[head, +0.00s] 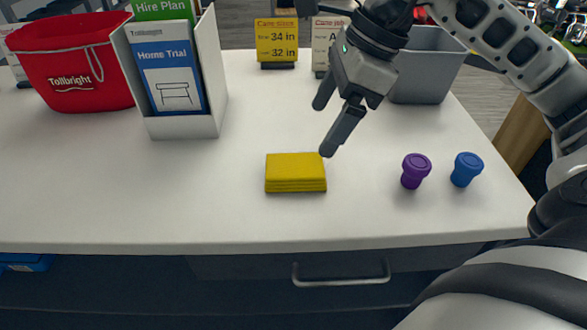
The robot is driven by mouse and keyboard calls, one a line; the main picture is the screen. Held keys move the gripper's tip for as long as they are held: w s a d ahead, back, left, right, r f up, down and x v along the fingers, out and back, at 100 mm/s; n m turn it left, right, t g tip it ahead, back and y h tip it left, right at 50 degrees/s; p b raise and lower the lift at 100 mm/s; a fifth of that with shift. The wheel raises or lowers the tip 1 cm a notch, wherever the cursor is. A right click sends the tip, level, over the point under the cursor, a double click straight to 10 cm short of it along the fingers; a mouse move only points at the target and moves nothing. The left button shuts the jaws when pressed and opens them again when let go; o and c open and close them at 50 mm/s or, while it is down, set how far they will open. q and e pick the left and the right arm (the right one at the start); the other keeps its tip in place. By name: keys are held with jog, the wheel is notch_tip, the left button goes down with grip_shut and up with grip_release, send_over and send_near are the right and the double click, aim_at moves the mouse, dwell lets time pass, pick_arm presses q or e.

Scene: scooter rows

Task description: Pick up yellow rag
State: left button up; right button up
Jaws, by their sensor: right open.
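The yellow rag (295,172) lies folded in a flat stack on the white tabletop (120,200), near the middle. My right gripper (322,128) is open and empty. Its fingers point down and to the left, above and just behind the rag's right end. One fingertip shows close to the rag's back right corner; I cannot tell whether it touches. My left gripper is not in view.
A purple cup (416,170) and a blue cup (466,169) stand right of the rag. A grey bin (428,68), two small signs, a white leaflet holder (215,75) and a red bag (72,65) stand behind. The table left of the rag is clear.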

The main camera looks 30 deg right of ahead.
aim_at(298, 165)
jog(key=p+x, duration=0.1)
jog(key=x, duration=0.9)
jog(key=shift+w, duration=0.2)
jog(key=shift+f+b, duration=0.25)
jog(key=shift+b, duration=0.3)
jog(key=shift+c, duration=0.4)
jog(key=c, duration=1)
